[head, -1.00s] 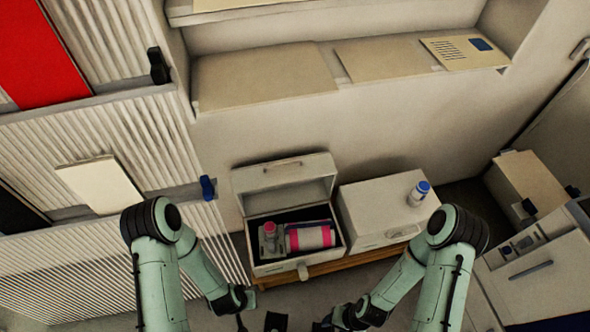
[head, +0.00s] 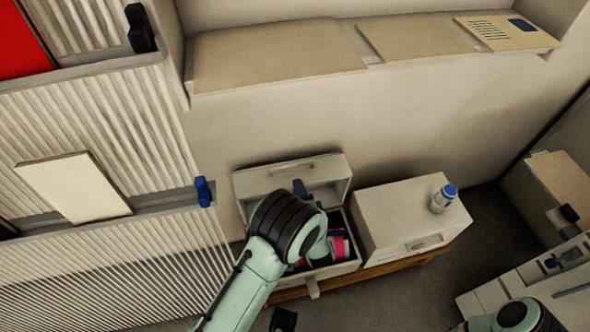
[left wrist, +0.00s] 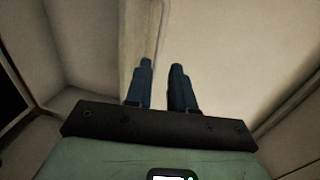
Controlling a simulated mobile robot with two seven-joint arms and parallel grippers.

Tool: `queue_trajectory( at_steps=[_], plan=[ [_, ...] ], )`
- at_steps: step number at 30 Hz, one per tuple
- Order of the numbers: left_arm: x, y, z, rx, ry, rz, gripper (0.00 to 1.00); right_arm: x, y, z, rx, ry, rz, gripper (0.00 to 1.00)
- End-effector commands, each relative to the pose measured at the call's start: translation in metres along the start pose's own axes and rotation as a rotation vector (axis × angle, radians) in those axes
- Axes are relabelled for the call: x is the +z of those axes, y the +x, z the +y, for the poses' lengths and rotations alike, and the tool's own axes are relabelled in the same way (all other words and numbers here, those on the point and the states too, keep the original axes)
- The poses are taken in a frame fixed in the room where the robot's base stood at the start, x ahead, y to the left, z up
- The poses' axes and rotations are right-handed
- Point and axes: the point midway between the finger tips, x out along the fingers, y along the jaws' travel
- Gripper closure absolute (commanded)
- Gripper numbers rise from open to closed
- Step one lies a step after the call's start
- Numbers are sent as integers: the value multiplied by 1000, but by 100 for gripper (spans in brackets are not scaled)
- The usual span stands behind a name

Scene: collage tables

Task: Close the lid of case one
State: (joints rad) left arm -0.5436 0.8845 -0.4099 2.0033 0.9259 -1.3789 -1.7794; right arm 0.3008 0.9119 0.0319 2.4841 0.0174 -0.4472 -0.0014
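An open white case (head: 348,268) stands on a low wooden stand, its lid (head: 270,180) raised and leaning back toward the wall. Inside it a pink-and-white item (head: 340,245) shows partly; my left arm hides the rest. My left gripper (head: 299,187) is in front of the raised lid's inner side; I cannot tell whether it touches. In the left wrist view its two dark blue fingers (left wrist: 161,66) are a little apart, with nothing between them, before pale surfaces. My right gripper is out of view.
A closed white case (head: 385,215) stands to the right, with a blue-capped bottle (head: 443,198) on top. The wooden stand (head: 400,262) runs under both cases. A pale wall and ledge (head: 270,58) are behind. Grey equipment (head: 500,290) is at right.

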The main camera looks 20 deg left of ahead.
Motion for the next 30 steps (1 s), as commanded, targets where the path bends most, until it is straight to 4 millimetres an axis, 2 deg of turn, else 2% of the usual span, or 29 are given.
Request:
queue_trajectory(
  at_steps=[1, 6, 12, 18, 26, 28, 30],
  plan=[
    [2, 13, 1, -2, -2, -4, 77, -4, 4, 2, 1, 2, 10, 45],
    [2, 50, 2, -1, -2, -3, 77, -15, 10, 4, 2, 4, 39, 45],
    [1, 80, 2, 0, -1, -1, 77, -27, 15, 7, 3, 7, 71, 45],
    [0, 92, 1, 1, 0, 1, 77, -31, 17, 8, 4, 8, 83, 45],
    [0, 93, 1, 2, 0, 2, 77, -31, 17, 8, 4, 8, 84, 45],
    [0, 92, 1, 2, 0, 2, 96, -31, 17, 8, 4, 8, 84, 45],
    [0, 92, 1, 1, 0, 1, 100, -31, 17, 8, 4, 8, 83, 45]
  ],
)
